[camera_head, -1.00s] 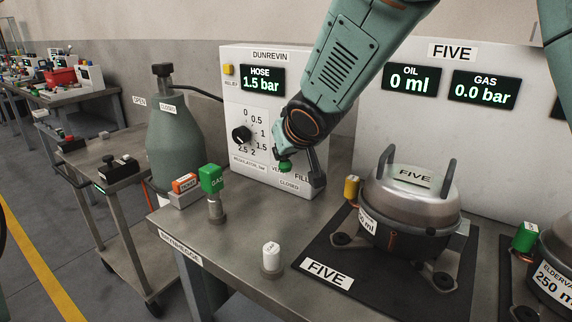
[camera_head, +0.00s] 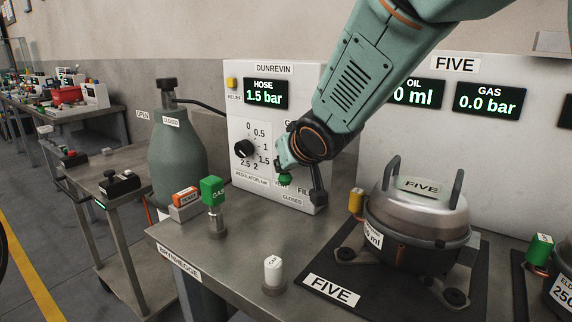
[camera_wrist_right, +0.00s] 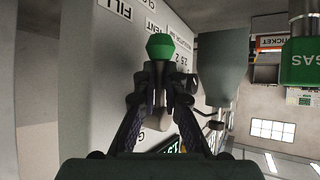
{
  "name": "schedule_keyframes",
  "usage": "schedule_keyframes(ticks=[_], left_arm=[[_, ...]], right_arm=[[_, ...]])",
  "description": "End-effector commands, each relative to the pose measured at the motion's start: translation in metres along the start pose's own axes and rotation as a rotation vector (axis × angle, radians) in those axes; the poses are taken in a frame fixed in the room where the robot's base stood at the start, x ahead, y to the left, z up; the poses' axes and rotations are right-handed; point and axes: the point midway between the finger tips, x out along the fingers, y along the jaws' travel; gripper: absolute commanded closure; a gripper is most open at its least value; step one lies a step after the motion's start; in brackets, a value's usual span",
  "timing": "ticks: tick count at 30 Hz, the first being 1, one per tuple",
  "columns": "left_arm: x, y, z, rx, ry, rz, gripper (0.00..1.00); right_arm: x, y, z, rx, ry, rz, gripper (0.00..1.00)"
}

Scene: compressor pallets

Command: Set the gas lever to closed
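The gas lever (camera_head: 285,179) has a green knob and sits low on the white DUNREVIN panel (camera_head: 240,105), by the VENT label. The CLOSED label (camera_head: 291,200) is below it, and FILL is to its right. In the right wrist view the lever's green knob (camera_wrist_right: 160,46) stands just past the fingertips, near the VENT lettering. My right gripper (camera_wrist_right: 160,82) has a finger on each side of the lever's stem and looks shut on it. In the head view my wrist hides part of the lever and its dial. My left gripper is not in view.
A pot (camera_head: 420,215) marked FIVE stands on a black mat (camera_head: 355,290) at the right. A green GAS block (camera_head: 213,191), an orange-topped block (camera_head: 186,197) and a white-capped post (camera_head: 273,271) are on the bench. A grey-green cylinder (camera_head: 178,160) stands left of the panel.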

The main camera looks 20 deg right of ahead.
Motion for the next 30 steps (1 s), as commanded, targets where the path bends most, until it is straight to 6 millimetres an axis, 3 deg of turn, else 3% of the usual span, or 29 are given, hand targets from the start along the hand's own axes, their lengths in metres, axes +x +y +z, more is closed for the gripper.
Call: schedule_keyframes(ticks=[1, 9, 26, 30], left_arm=[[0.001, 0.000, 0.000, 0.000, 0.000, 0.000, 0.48], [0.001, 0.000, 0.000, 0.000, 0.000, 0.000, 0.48], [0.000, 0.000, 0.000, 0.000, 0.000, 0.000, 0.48], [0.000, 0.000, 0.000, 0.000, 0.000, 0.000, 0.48]], right_arm=[[0.003, 0.001, 0.015, -0.001, -0.033, 0.005, 0.88], [0.003, 0.001, 0.015, 0.000, -0.033, 0.005, 0.67], [0.001, 0.001, 0.009, 0.000, -0.019, 0.003, 0.67], [-0.008, 0.001, 0.007, -0.001, -0.016, 0.003, 0.67]])
